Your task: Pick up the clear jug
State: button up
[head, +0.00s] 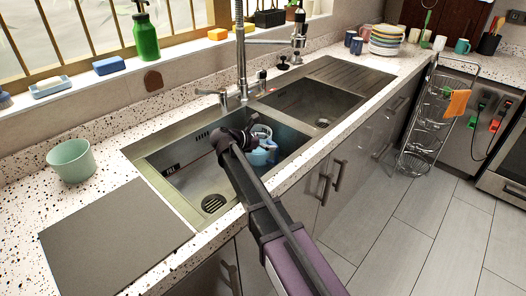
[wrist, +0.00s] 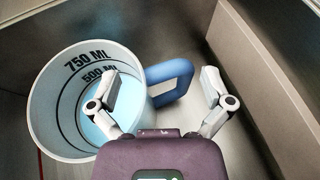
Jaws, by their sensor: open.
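The clear jug (wrist: 62,118) stands in the near sink basin. In the wrist view my gripper (wrist: 160,85) is open, with one finger over the jug's mouth and the other to the right of the handle.
The basin's walls (head: 175,155) close in around the jug. The tall faucet (head: 241,60) stands behind the basin. A dark board (head: 115,240) and a green cup (head: 72,161) are on the counter at left. The second basin (head: 315,103) looks empty.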

grip_shut()
jog(key=shift+r+p, duration=0.25)
jog(key=shift+p, duration=0.05)
dwell(0.7)
notch_tip(320, 180, up, 9)
jog(key=p, duration=0.9)
dwell(0.5)
jog(key=shift+r, duration=0.25)
dwell(0.9)
